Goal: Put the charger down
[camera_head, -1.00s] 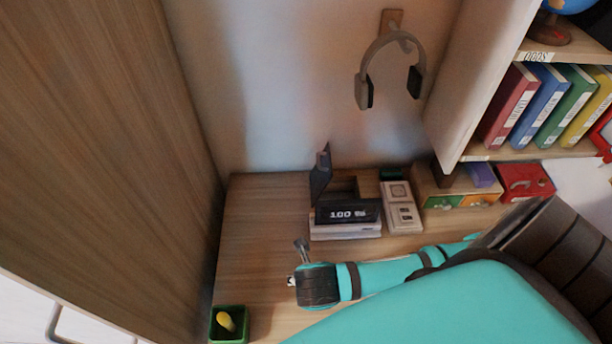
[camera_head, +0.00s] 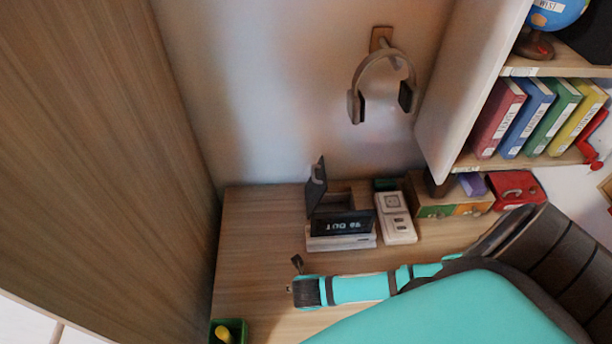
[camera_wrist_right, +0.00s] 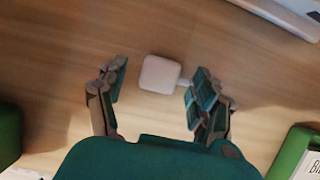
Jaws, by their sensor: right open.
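The charger (camera_wrist_right: 159,74) is a small white rounded block with a short pale stub on its right side. In the right wrist view it lies on the wooden desk top, between and slightly past the two fingertips of my right gripper (camera_wrist_right: 160,82). The fingers are spread apart, with a gap on the charger's left; the stub reaches close to the right finger. In the head view my right gripper (camera_head: 297,275) is low over the desk, seen from behind, and the charger is mostly hidden there. My left gripper is not in view.
A dark display (camera_head: 342,224) on a white base and a white socket block (camera_head: 397,217) stand behind my right arm. A green holder (camera_head: 236,325) stands at the front left. Headphones (camera_head: 381,75) hang on the wall. The desk's left part is clear.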

